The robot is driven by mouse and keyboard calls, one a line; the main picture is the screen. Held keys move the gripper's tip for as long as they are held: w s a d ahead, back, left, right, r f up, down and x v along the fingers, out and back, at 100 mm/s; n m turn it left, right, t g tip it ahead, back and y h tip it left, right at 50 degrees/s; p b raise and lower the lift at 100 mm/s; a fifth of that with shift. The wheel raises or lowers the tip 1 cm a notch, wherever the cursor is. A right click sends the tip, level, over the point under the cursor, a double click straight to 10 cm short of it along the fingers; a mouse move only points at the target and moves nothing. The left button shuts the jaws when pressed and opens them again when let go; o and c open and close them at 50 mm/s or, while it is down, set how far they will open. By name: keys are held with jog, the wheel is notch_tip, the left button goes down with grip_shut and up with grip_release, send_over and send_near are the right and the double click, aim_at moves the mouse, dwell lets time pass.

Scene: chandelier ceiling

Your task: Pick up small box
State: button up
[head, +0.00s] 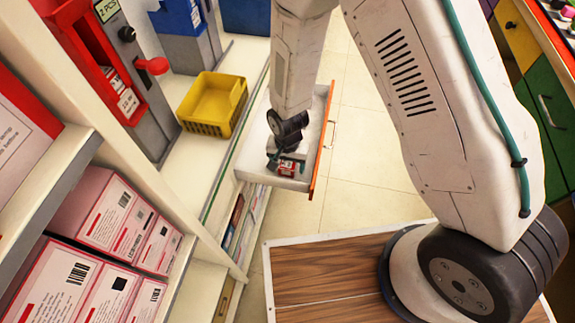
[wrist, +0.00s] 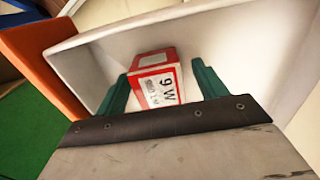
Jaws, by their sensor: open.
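The small box (wrist: 157,84) is red and white with dark print and lies inside an open white drawer (wrist: 240,40) with an orange front. My gripper (wrist: 162,78) is open, with one green finger on each side of the box in the wrist view. A narrow gap shows at the right finger; I cannot tell whether the left finger touches the box. In the head view, the box (head: 287,168) sits near the drawer's near end, just below my gripper (head: 281,160), which partly hides it.
A yellow basket (head: 213,103) stands on the white counter left of the drawer (head: 246,160). Shelves with pink and white boxes (head: 105,212) are at the lower left. Tiled floor (head: 365,160) is open to the right of the drawer.

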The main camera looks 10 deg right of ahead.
jog(key=c, duration=1.1)
